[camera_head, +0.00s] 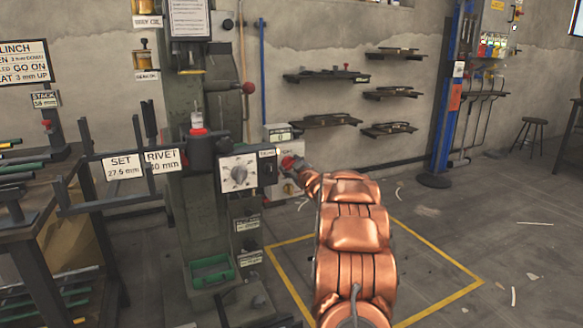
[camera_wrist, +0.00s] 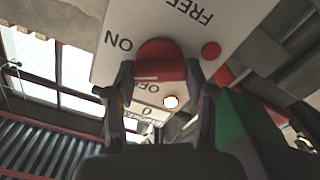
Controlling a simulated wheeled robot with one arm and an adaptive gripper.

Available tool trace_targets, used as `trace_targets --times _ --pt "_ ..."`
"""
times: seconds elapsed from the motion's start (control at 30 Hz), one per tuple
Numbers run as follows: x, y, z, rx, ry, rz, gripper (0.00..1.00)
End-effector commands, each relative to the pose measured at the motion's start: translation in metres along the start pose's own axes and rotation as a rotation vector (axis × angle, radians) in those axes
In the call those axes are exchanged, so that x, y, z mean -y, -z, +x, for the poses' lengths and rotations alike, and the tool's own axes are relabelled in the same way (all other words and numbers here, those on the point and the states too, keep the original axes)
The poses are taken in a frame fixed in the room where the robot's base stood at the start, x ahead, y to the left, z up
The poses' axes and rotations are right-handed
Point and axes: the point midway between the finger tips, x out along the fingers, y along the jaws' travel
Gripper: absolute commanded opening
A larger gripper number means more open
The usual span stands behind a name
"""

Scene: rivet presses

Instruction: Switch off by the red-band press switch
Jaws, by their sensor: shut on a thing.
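The press (camera_head: 200,170) with a red band (camera_head: 198,132) stands left of centre in the head view. Its switch plate (camera_head: 287,187) is on the right side, with a red knob (camera_head: 288,162). In the wrist view the pale switch plate (camera_wrist: 170,20) carries the words ON and FREE, part of another word below the knob, and a small red dot (camera_wrist: 211,50). My gripper (camera_wrist: 160,85) has its two fingers on either side of the red knob (camera_wrist: 162,62) and is shut on it. The fingers hide part of the knob, and I cannot tell its exact setting.
A dial panel (camera_head: 240,173) sits left of the switch. A counter box (camera_head: 280,134) reading 0 is above it. A blue post (camera_head: 446,100) and a stool (camera_head: 531,133) stand at the right. Floor inside the yellow outline (camera_head: 440,262) is mostly clear.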

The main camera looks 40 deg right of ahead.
Motion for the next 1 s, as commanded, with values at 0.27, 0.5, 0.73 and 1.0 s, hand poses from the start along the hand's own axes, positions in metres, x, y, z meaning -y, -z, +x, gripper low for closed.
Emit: trace_targets --times 0.27,0.5,0.73,1.0 --pt "0.0014 -0.0018 -0.0003 0.0 -0.001 -0.263 0.19" --pt "0.0025 -0.0026 -0.0004 0.0 -0.001 -0.493 0.19" --pt "0.0037 -0.0043 -0.0005 0.002 0.0 -0.705 0.19" --pt "0.0044 -0.0051 -0.0002 0.002 0.001 -0.908 0.19"
